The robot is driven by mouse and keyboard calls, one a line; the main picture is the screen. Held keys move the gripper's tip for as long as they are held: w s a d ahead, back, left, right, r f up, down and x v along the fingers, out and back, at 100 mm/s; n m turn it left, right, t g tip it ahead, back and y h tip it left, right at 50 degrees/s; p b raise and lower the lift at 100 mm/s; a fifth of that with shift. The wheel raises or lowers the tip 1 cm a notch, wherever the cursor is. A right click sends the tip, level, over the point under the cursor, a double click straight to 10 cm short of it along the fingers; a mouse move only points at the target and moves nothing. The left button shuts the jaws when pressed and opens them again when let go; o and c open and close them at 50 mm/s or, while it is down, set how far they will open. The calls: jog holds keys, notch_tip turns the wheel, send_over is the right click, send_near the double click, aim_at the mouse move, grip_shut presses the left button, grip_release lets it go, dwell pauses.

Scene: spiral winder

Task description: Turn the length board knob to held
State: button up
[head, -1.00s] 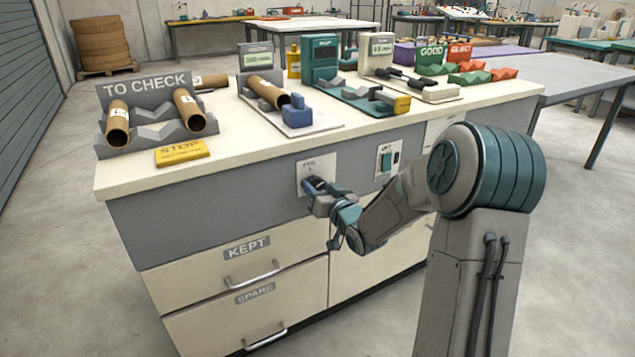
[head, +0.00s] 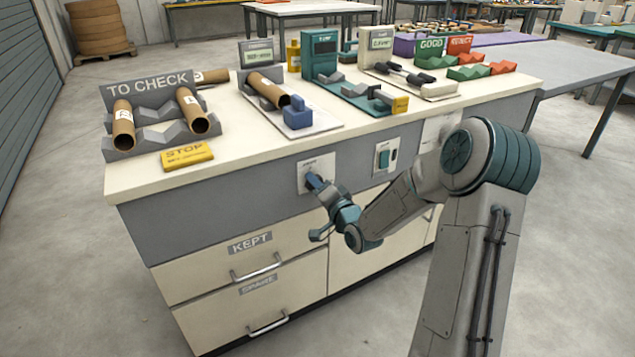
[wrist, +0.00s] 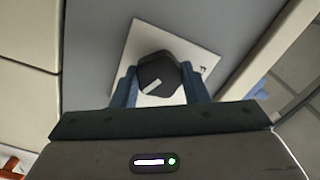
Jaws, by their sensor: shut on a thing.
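The dark knob (wrist: 158,70) sits on a square white plate on the grey front of the bench, and its pale pointer mark slants toward the lower left in the wrist view. My gripper (wrist: 160,90) is shut on the knob, with one blue finger on each side. In the head view my gripper (head: 314,181) reaches the white plate (head: 317,164) and mostly hides the knob. The plate's lettering is too small to read, so I cannot tell which setting the mark points at.
A second plate with a teal switch (head: 384,159) is just to the right. The KEPT drawer (head: 250,243) and its handle are below. The bench top (head: 240,150) overhangs above, with a yellow STOP block (head: 187,156) near its edge.

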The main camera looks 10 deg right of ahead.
jog(key=shift+m, duration=0.5)
jog(key=o, duration=1)
jog(key=shift+c, duration=0.2)
jog(key=shift+s+d, duration=0.1)
jog(key=shift+s, duration=0.05)
jog(key=p+v, duration=0.2)
jog(key=v, duration=1.1)
jog(key=shift+s, duration=0.25)
